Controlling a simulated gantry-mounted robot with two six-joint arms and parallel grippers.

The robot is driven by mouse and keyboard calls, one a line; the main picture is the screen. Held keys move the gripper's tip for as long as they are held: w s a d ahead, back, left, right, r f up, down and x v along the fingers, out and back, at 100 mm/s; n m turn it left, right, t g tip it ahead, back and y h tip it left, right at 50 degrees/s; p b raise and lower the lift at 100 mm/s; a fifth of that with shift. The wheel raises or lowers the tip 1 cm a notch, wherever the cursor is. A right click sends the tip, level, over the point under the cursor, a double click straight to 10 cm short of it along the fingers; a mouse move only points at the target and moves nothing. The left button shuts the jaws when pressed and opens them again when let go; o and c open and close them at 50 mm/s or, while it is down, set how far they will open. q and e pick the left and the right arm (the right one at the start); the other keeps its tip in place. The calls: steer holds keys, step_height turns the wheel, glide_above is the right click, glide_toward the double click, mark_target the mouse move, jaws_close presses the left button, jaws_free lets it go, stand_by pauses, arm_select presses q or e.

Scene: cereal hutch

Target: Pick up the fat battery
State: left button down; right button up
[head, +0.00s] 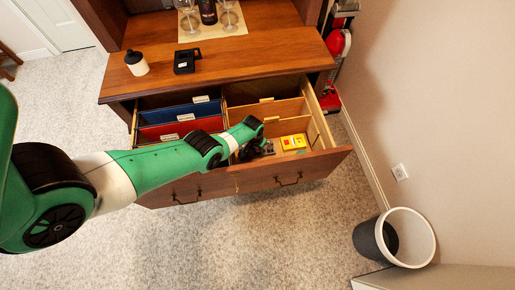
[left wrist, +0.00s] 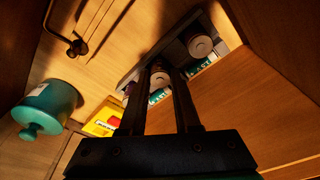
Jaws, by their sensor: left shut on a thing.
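My left gripper (head: 264,147) reaches down into the front right part of the open drawer (head: 313,164). In the left wrist view, its two black fingers (left wrist: 160,98) are closed around a battery (left wrist: 158,82) with a pale round end, in a grey holder (left wrist: 128,78). The fingers hide much of this battery, and I cannot tell whether it has left the holder. A second battery with a pale round end (left wrist: 200,46) sits to the right in the same holder. In the head view the gripper hides the batteries. My right gripper is not in view.
A yellow box (head: 293,142) lies right of the gripper; a teal lidded container (left wrist: 48,108) shows in the wrist view. Wooden dividers (head: 268,110) and red and blue folders (head: 182,130) fill other compartments.

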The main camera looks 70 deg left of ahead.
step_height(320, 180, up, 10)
steer(key=p, duration=1)
